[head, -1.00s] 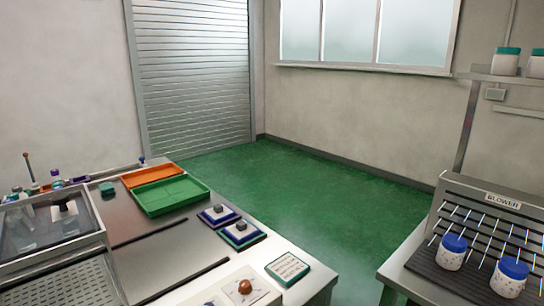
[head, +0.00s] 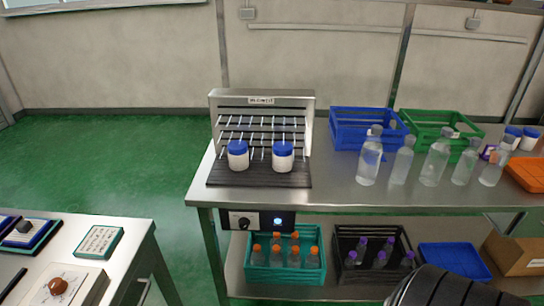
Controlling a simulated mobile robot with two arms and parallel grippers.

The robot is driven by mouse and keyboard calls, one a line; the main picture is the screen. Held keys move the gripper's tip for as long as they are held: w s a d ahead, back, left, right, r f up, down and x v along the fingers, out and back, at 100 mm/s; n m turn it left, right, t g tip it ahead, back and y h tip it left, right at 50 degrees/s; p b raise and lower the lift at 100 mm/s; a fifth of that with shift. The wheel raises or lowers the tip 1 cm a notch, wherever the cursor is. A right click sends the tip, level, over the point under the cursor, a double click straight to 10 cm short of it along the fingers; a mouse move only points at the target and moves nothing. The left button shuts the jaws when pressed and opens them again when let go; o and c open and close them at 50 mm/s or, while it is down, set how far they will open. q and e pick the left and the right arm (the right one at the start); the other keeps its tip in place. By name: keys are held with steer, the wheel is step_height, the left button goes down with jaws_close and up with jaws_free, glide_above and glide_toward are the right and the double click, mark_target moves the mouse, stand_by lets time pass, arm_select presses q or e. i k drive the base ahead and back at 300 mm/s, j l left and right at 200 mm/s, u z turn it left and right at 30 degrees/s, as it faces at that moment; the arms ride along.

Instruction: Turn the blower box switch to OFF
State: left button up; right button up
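The blower box (head: 260,221) is a dark box mounted under the front edge of the blower table. The switch's pointer direction and markings are too small to read. Above it stands the metal blower rack (head: 222,102) with rows of thin pegs and two blue-lidded white jars (head: 238,156). Neither of my grippers shows in the head view.
The blower table (head: 330,190) carries clear bottles, a blue crate (head: 350,128) and a green crate (head: 420,123). Its lower shelf holds a teal crate (head: 285,275) and a black crate (head: 347,273). Another table (head: 125,240) stands at left; green floor lies between.

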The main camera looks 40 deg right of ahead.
mark_target(244, 223)
steer(key=z, duration=0.95)
